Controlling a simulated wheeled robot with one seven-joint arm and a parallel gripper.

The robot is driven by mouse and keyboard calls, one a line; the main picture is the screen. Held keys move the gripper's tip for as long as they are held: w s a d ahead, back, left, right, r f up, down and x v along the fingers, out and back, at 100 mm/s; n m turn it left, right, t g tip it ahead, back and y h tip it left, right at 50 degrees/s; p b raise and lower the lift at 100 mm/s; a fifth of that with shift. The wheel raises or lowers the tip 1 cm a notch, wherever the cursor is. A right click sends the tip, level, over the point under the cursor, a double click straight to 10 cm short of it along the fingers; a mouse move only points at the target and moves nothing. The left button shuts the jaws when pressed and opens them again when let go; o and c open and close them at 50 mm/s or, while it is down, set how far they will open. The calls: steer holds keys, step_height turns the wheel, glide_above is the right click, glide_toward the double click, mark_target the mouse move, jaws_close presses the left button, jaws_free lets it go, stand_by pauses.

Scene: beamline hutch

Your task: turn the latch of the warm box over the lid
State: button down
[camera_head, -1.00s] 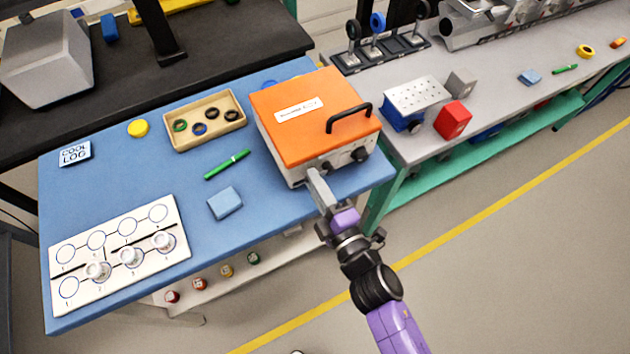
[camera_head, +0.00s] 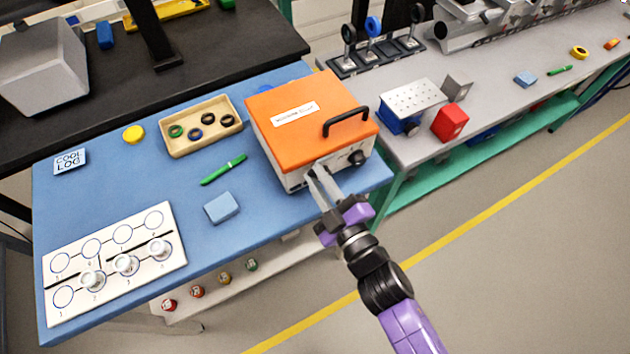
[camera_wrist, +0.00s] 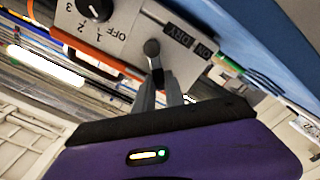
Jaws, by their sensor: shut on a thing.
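The warm box (camera_head: 292,179) stands at the right end of the blue table, with its orange lid (camera_head: 290,128) down and a black handle on top. Its front has a dial, and in the wrist view the front panel (camera_wrist: 128,45) shows markings up to 3 and OFF. The latch (camera_wrist: 152,48) is a dark round-ended lever on that panel, beside a dark label. My gripper (camera_head: 315,177) is at the box front below the lid edge. In the wrist view my gripper (camera_wrist: 158,82) has its fingertips closed around the latch's lower part, which they hide.
A green pen (camera_head: 223,169), a blue block (camera_head: 221,207) and a tray of rings (camera_head: 190,148) lie left of the box. A white numbered board (camera_head: 115,262) holds several small vials. A grey bench (camera_head: 470,90) stands to the right. The floor in front is clear.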

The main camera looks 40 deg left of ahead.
mark_target(324, 158)
steer(key=shift+w+d+r+m+b, duration=0.25)
steer(key=shift+w+m, duration=0.2)
steer(key=shift+m, duration=0.9)
steer(key=shift+w+d+r+m+b, duration=0.15)
steer(key=shift+w+m, duration=0.35)
steer(key=shift+m, duration=0.9)
steer(key=shift+w+d+r+m+b, duration=0.15)
steer(key=shift+w+m+b, duration=0.25)
steer(key=shift+m, duration=0.95)
steer(key=shift+w, duration=0.1)
steer(key=c, duration=1.4)
jaws_free()
steer(key=shift+d, duration=0.1)
steer(key=shift+d, duration=0.15)
steer(key=b+v, duration=0.1)
steer(key=v, duration=0.6)
steer(key=shift+d, duration=0.15)
